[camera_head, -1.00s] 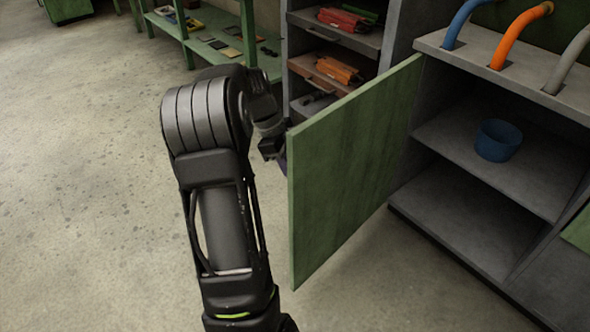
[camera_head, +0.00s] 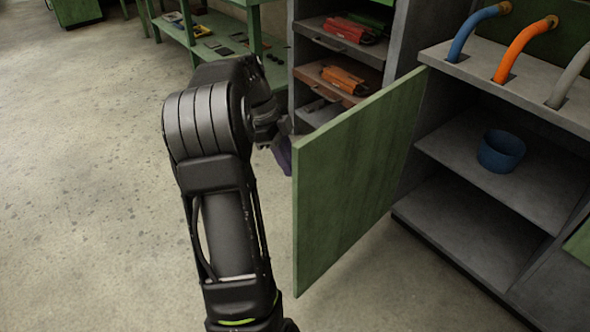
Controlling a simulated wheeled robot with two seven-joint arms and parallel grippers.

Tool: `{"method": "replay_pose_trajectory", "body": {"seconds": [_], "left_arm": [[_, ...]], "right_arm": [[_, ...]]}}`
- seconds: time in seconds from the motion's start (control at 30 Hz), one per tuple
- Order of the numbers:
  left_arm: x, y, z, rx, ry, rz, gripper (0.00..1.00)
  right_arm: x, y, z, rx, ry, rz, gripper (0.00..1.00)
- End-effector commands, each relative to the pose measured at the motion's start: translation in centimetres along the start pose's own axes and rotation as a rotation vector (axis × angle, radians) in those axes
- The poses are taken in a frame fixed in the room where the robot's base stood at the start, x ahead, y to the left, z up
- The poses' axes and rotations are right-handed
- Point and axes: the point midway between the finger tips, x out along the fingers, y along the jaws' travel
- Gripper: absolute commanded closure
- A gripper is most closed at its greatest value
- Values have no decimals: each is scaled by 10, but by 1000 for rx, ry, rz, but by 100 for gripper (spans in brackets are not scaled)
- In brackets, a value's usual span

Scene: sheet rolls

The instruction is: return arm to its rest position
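One black arm of mine (camera_head: 222,195) rises from the bottom, left of the middle, and bends at its elbow. I take it as my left arm. Its far end with the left gripper (camera_head: 284,152) is beside the free edge of an open green cabinet door (camera_head: 352,180) and partly hidden by the arm. A small purple piece (camera_head: 284,157) shows at the gripper. I cannot tell whether it is held, or whether the fingers are open. My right gripper is out of view.
The grey cabinet (camera_head: 475,215) holds a blue cup (camera_head: 501,151); blue, orange and grey hoses (camera_head: 524,47) stand on top. Behind the door, drawers hold red and orange items (camera_head: 343,80). A green shelf (camera_head: 225,50) is at the back. The floor on the left is clear.

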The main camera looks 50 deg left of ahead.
Motion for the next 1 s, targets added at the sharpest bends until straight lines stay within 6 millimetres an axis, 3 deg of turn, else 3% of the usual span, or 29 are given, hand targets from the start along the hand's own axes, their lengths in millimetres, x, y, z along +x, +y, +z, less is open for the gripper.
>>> {"method": "replay_pose_trajectory", "body": {"seconds": [0.17, 1.0], "left_arm": [[-12, 0, 0, 0, 0, 1, 77], [-11, 1, 0, -1, 0, 1, 77]], "right_arm": [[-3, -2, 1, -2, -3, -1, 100], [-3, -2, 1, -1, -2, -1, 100]]}}
